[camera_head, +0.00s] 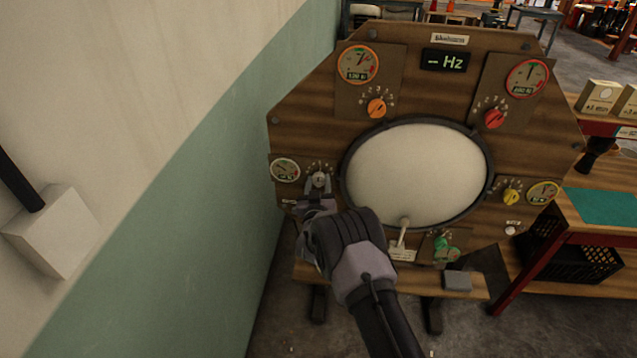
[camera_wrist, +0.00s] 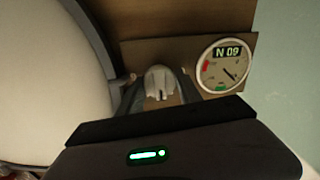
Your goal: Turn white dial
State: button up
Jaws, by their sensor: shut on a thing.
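The white dial (camera_head: 319,181) is on the lower left of the wooden panel (camera_head: 420,95), just right of a small round gauge (camera_head: 285,170). My gripper (camera_head: 319,192) reaches it from below and is shut on it. In the wrist view the pale dial (camera_wrist: 160,82) stands between the two fingers of my gripper (camera_wrist: 158,92). A gauge (camera_wrist: 224,65) reading "N 09" is to its right there. The fingers and hand hide part of the dial and its scale.
A large round white drum face (camera_head: 418,172) fills the panel's middle, close to my gripper. Orange (camera_head: 376,108), red (camera_head: 494,118) and yellow (camera_head: 511,197) dials sit around it. A white lever (camera_head: 404,235) stands below. A wall (camera_head: 225,150) is close on the left.

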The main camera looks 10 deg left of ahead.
jog(key=shift+f+m+b, duration=0.3)
jog(key=shift+m+b, duration=0.9)
jog(key=shift+b, duration=0.8)
jog(key=m+b, duration=0.3)
jog(key=b, duration=0.1)
jog(key=shift+r+m+b, duration=0.15)
jog(key=shift+m+b, duration=0.15)
jog(key=shift+b, duration=0.3)
jog(key=o, duration=1.3)
jog(key=shift+d, duration=0.1)
jog(key=shift+o, duration=0.2)
jog(key=shift+r, duration=0.1)
